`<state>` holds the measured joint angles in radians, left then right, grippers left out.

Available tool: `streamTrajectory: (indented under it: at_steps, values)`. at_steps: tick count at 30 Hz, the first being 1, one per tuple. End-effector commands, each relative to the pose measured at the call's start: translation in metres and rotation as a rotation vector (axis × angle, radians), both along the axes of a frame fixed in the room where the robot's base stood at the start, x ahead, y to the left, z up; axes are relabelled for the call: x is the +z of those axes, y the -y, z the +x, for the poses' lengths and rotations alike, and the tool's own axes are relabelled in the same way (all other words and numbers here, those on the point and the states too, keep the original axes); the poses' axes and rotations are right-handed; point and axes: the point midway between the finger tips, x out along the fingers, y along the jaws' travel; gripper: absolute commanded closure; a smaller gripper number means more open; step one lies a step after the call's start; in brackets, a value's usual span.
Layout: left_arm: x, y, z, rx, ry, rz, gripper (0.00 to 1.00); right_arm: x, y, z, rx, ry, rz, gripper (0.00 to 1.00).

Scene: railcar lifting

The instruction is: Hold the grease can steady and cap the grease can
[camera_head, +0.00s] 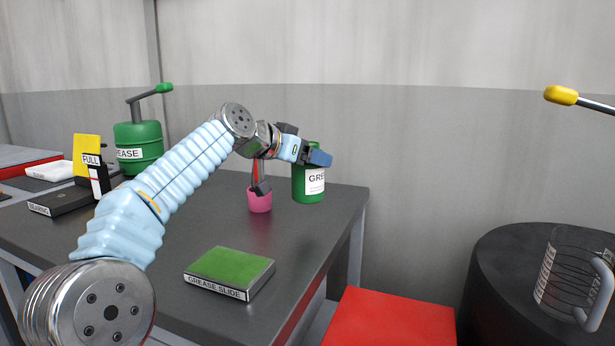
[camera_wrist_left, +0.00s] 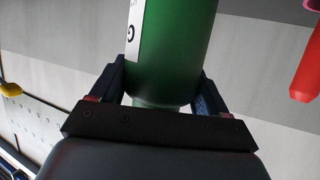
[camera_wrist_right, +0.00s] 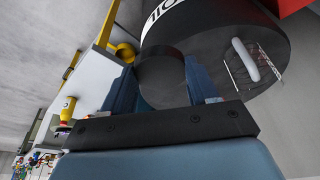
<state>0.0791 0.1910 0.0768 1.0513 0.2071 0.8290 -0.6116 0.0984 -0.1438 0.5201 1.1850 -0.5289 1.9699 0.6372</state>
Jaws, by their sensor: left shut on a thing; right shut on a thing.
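The green grease can (camera_head: 309,186), with a white label, is at the right back part of the dark table. My left gripper (camera_head: 318,157) is shut on it near its top. The left wrist view shows the green can (camera_wrist_left: 175,50) between both fingers. Its top opening is hidden behind the gripper. My right gripper (camera_wrist_right: 160,85) is outside the head view. In the right wrist view it is shut on a dark round piece (camera_wrist_right: 162,80), which looks like the cap. The cap is apart from the can.
A pink cup (camera_head: 260,202) stands just left of the can. A green-topped grease slide box (camera_head: 230,268) lies nearer. A larger green grease pump (camera_head: 138,145) stands at the left. A black drum (camera_head: 490,265) with a clear jug (camera_head: 568,275) stands right, beyond a red surface (camera_head: 390,320).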

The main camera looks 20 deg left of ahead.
Motion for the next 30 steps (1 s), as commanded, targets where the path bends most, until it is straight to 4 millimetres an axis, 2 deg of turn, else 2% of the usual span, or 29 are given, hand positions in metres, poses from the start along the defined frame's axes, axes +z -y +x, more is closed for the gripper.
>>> streamTrajectory:
  at_steps: [3, 6, 18, 19, 30]
  values:
    - [0.016, 0.0, 0.001, 0.0, 0.003, 0.0, 0.67, 0.0, 0.0, 0.0, 0.0, 0.0, 0.0, 0.74]
    - [0.023, 0.0, 0.0, 0.0, 0.002, 0.0, 0.67, 0.0, 0.0, 0.0, 0.0, 0.0, 0.0, 0.74]
    - [0.026, 0.0, 0.0, 0.0, 0.0, 0.0, 0.67, 0.0, 0.0, 0.0, 0.0, 0.0, 0.0, 0.74]
    - [0.026, 0.0, 0.0, 0.0, 0.0, 0.0, 0.29, 0.0, 0.0, 0.0, 0.0, 0.0, 0.0, 0.74]
    - [0.026, 0.0, 0.0, 0.0, 0.0, 0.0, 0.86, 0.0, 0.0, 0.0, 0.0, 0.0, 0.0, 0.74]
